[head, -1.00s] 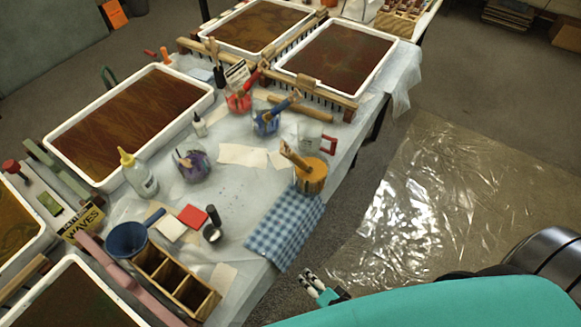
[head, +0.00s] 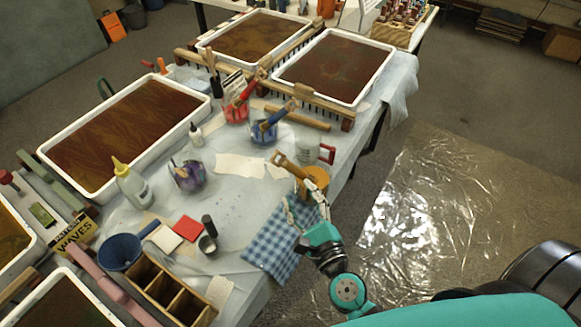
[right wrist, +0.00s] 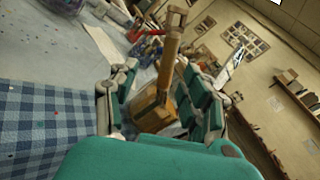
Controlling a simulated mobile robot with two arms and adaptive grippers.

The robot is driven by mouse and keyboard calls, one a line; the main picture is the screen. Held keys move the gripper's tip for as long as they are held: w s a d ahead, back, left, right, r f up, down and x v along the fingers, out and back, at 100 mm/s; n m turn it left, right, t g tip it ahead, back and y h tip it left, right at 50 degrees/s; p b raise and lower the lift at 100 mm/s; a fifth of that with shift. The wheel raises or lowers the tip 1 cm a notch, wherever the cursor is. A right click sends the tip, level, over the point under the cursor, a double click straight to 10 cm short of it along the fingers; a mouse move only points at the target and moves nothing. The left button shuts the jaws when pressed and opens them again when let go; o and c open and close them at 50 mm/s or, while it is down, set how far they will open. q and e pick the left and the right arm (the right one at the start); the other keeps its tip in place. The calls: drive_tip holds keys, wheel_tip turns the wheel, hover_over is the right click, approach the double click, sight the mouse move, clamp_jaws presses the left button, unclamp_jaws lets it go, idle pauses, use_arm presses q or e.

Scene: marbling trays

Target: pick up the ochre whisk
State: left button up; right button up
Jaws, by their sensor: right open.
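The ochre whisk (head: 290,165) leans in a jar of ochre paint (head: 318,177) near the table's right edge, its wooden handle slanting up to the left in the head view. In the right wrist view the whisk's handle (right wrist: 169,58) rises between the fingers, with the ochre jar (right wrist: 146,112) below it. My right gripper (head: 306,208) is open and empty just on the near side of the jar. It also shows in the right wrist view (right wrist: 160,98), a finger on each side of the handle. Whether a finger touches the jar cannot be told. My left gripper is not in view.
A blue checked cloth (head: 268,246) lies beside the gripper. A blue jar (head: 264,134), a red jar (head: 235,112) and a purple jar (head: 187,178) hold other tools. Plastic sheeting (head: 435,215) covers the floor.

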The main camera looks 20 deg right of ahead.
sight(299, 173)
drive_tip(key=w+p, duration=0.1)
drive_tip(key=w, duration=0.3)
drive_tip(key=w+p, duration=0.1)
drive_tip(key=w, duration=0.3)
drive_tip(key=shift+w+a+f, duration=0.1)
drive_tip(key=shift+w+a, duration=0.1)
drive_tip(key=shift+w, duration=0.05)
drive_tip(key=shift+w+f, duration=0.1)
drive_tip(key=shift+w, duration=0.3)
drive_tip(key=c, duration=0.9)
drive_tip(key=shift+s+f, duration=0.1)
clamp_jaws()
drive_tip(key=shift+a+f, duration=0.1)
